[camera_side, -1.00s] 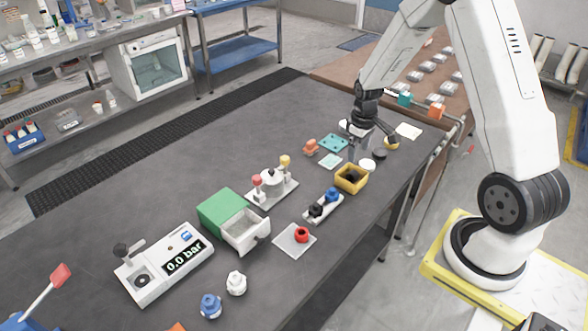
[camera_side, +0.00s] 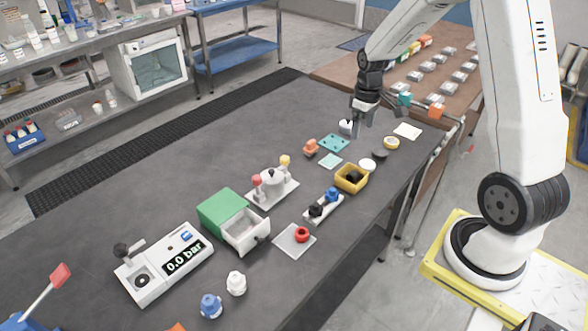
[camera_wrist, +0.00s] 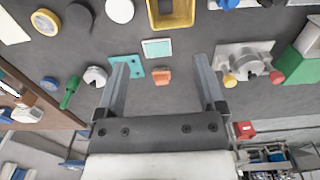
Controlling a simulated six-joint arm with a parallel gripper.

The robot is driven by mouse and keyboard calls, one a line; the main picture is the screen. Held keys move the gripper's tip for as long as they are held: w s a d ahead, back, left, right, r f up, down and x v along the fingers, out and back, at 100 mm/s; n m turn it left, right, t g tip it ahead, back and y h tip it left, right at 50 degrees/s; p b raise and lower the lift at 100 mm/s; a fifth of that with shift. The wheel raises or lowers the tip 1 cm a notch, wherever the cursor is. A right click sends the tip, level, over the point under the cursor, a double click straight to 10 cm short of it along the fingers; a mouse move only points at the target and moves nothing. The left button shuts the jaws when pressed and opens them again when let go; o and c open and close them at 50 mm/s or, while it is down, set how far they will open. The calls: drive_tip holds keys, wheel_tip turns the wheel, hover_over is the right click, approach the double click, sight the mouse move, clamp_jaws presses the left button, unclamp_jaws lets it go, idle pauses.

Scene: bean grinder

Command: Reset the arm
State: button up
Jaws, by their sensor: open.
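My gripper (camera_side: 361,118) is in the side view, above the far end of the dark table (camera_side: 130,215), with its fingers pointing down. In the wrist view the two fingers (camera_wrist: 165,82) are spread wide apart with nothing held between them. An orange part (camera_wrist: 162,76) and a teal plate (camera_wrist: 124,70) on the table show beyond and between the fingers. The bean grinder (camera_side: 271,182), a grey body with red and yellow knobs on a plate, stands mid-table, well clear of my gripper.
A yellow ring (camera_side: 391,142) and white card (camera_side: 408,131) lie near the far end.

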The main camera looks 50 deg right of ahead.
drive_tip(key=s+a+r+t, duration=0.1)
drive_tip(key=s+a, duration=0.3)
drive_tip(key=a, duration=0.6)
drive_tip(key=s+a+r+t, duration=0.1)
drive_tip(key=s+a, duration=0.3)
drive_tip(key=a, duration=0.6)
drive_tip(key=shift+s+a+t, duration=0.15)
drive_tip(key=shift+s+t, duration=0.05)
drive_tip(key=shift+t, duration=0.1)
